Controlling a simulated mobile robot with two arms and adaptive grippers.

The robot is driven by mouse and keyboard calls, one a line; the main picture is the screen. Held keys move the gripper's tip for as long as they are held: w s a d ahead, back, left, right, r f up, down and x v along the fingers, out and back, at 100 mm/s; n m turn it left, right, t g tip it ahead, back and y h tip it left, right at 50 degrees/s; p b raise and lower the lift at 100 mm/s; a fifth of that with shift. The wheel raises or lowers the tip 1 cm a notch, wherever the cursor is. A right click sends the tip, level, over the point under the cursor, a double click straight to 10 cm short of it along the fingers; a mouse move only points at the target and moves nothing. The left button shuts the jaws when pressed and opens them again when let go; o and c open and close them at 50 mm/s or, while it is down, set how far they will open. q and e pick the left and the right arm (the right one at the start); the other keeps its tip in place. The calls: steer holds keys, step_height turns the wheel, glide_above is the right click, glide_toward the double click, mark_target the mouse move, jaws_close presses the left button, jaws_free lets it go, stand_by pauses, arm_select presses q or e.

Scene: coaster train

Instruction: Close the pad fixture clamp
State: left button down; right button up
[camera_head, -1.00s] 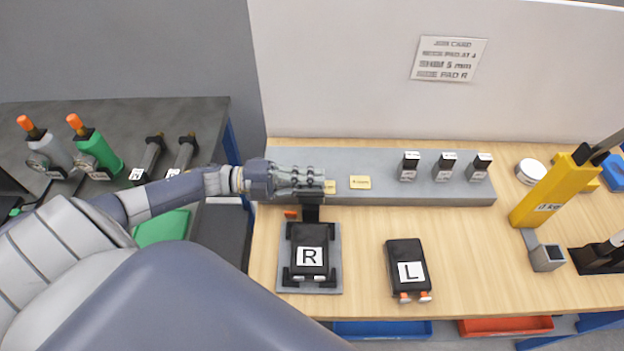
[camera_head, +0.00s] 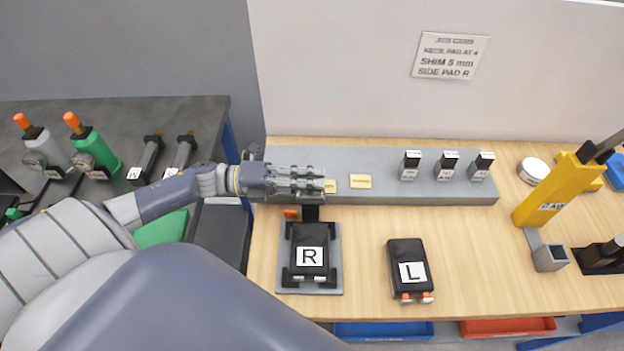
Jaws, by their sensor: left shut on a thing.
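The pad fixture (camera_head: 283,272) is a grey plate with black corner blocks near the bench's left side. A black pad labelled R (camera_head: 310,238) lies in it. The fixture clamp (camera_head: 310,213) shows as a black upright piece at the fixture's back end, with a small orange part (camera_head: 291,214) beside it. My left gripper (camera_head: 316,185) is directly above and behind the pad, shut at the top of the clamp. The fingers hide the clamp's upper end and what lies between them. My right gripper is not in view.
A black pad labelled L (camera_head: 407,259) lies right of the fixture. A grey raised ledge (camera_head: 440,192) behind holds yellow tags (camera_head: 361,182) and several black labelled blocks (camera_head: 446,166). A yellow tool (camera_head: 553,188) stands at the right. Bench between the L pad and this tool is clear.

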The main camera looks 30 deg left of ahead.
mark_target(311, 204)
arm_select(q)
steer(key=shift+s+d+r+m+b, duration=0.15)
steer(key=shift+s+d+m+b, duration=0.3)
steer(key=shift+m, duration=0.7)
steer(key=shift+s+d+r+m+b, duration=0.2)
steer(key=shift+s+m+b, duration=0.35)
steer(key=shift+m, duration=0.65)
steer(key=shift+s+d+r+m+b, duration=0.2)
steer(key=shift+m+b, duration=0.45)
steer(key=shift+m, duration=0.5)
steer(key=shift+s+f, duration=0.1)
steer(key=shift+s+d, duration=0.1)
steer(key=m+b, duration=0.2)
steer(key=s+f+m+b, duration=0.1)
steer(key=b, duration=0.1)
steer(key=shift+s+d+m, duration=0.2)
steer(key=shift+d+m, duration=0.2)
steer(key=shift+s+d+f+m+b, duration=0.1)
steer(key=shift+s+m+b, duration=0.1)
steer(key=shift+m+b, duration=0.45)
steer(key=shift+s+d+f+m+b, duration=0.1)
steer(key=shift+s+m+b, duration=0.05)
steer(key=shift+m+b, duration=0.45)
